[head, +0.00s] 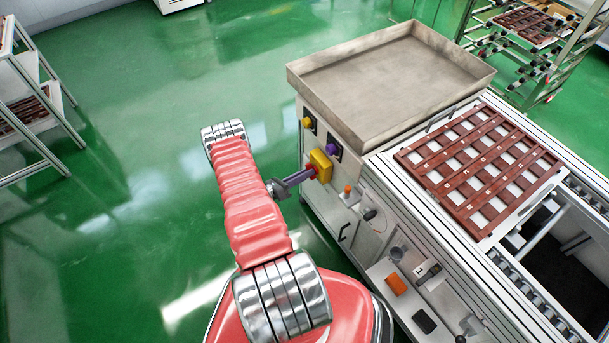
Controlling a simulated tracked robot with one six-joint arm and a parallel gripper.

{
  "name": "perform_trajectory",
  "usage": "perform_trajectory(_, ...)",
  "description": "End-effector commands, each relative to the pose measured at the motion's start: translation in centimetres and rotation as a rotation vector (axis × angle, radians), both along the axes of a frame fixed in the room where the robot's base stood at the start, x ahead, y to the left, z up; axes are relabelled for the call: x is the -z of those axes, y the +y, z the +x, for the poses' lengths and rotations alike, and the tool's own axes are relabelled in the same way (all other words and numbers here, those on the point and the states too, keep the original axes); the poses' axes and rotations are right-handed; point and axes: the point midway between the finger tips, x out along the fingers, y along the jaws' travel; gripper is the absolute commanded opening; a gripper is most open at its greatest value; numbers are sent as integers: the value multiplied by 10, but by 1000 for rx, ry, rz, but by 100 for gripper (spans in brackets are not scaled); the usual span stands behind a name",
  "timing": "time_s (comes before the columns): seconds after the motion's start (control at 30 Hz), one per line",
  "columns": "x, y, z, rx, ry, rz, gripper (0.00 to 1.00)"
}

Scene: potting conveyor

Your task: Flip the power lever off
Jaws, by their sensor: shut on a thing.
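A yellow block (320,165) sits on the near side face of the white conveyor cabinet, below the metal tray. The bar points left and slightly down in the head view. The fingertips are small here, and the exact contact is hard to make out.
A yellow knob (307,123) and a purple knob (332,149) sit on dark plates close to the block. Below is an orange button (347,190). A metal tray (390,75) and a brown slatted rack (480,165) lie on top.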

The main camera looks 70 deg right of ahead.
Motion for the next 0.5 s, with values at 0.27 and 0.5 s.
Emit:
perform_trajectory(0.27,-1,-3,3,-7,-6,-3,21)
perform_trajectory(0.5,0,-2,2,-4,-3,-1,33)
